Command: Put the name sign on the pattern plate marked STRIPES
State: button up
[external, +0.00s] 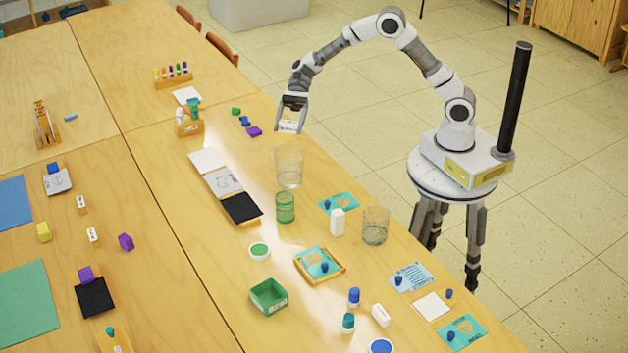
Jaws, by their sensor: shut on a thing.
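My gripper (289,117) is at the top middle, above the table's right edge, pointing down. It is shut on a small white block-like thing (288,126), which looks like the name sign; its lettering is too small to read. Flat plates or cards lie on the table: a row with a white one (206,160), a grey one with line marks (223,182) and a black one (242,208), and teal patterned ones (338,203), (413,270) and (470,326) nearer the right edge. I cannot read which is marked STRIPES.
Another clear glass (375,226), a white upright block (337,222), a wooden tray (341,264) and a green box (269,298) stand further along.

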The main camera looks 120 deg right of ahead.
jog(key=w+a+n+g+y, duration=0.2)
jog(key=a+n+g, duration=0.2)
jog(key=a, duration=1.1)
jog(key=n+g+b, duration=0.4)
jog(key=n+g, duration=0.5)
jog(key=g, duration=0.2)
send_over(412, 279)
notch_tip(412, 279, down, 12)
jog(key=shift+t, duration=0.4)
jog(key=shift+f+b, duration=0.55)
jog(key=shift+f, duration=1.5)
jog(key=shift+f, duration=0.6)
jog(key=o, duration=1.2)
